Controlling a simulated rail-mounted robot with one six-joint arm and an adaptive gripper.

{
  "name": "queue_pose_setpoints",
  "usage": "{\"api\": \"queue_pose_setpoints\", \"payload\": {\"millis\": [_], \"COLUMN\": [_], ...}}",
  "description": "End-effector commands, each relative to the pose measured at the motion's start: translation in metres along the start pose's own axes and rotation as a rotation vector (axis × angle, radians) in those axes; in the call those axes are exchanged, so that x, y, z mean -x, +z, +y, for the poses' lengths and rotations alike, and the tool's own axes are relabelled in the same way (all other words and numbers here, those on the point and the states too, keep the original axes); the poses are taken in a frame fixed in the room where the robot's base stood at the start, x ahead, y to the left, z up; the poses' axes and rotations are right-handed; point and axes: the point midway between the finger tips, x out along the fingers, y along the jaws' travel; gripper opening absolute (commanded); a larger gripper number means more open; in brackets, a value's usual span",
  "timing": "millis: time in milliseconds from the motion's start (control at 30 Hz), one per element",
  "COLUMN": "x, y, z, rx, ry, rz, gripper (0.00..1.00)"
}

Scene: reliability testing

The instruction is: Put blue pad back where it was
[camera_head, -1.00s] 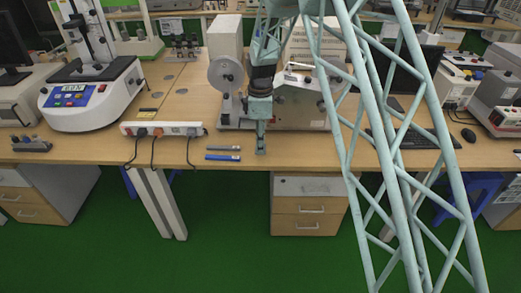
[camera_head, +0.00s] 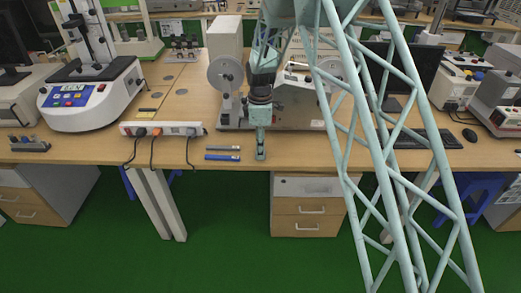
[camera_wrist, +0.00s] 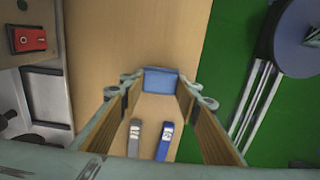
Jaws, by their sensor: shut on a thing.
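The blue pad (camera_wrist: 161,80) is a small blue block between my gripper's fingertips in the wrist view. My gripper (camera_wrist: 161,88) is shut on it, one finger at each side. In the head view my gripper (camera_head: 260,155) points down at the front edge of the wooden table, and I cannot make out the pad there. I cannot tell whether the pad touches the table.
A grey bar (camera_head: 222,148) and a blue bar (camera_head: 222,157) lie on the table (camera_head: 340,152), left of my gripper. A power strip (camera_head: 162,129) with cables lies further left. A machine with a round disc (camera_head: 225,75) stands behind. The table's front edge is close.

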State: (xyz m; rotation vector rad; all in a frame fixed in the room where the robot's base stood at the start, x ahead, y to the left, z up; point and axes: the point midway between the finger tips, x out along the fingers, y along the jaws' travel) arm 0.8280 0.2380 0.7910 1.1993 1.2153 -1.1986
Motion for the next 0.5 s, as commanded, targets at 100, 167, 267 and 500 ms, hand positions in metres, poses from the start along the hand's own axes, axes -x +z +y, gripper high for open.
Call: {"api": "queue_pose_setpoints", "payload": {"millis": [100,167,267,500], "x": [0.0002,-0.0006,-0.0027,-0.0029], "y": [0.0,0.0,0.0,0.0], "z": [0.0,-0.0001,-0.0002,-0.0002], "rx": [0.0,0.0,0.0,0.0], "ry": [0.0,0.0,-0.001,0.0], "rz": [0.0,0.0,0.0,0.0], "gripper": [0.22,0.22,0.22,0.44]}}
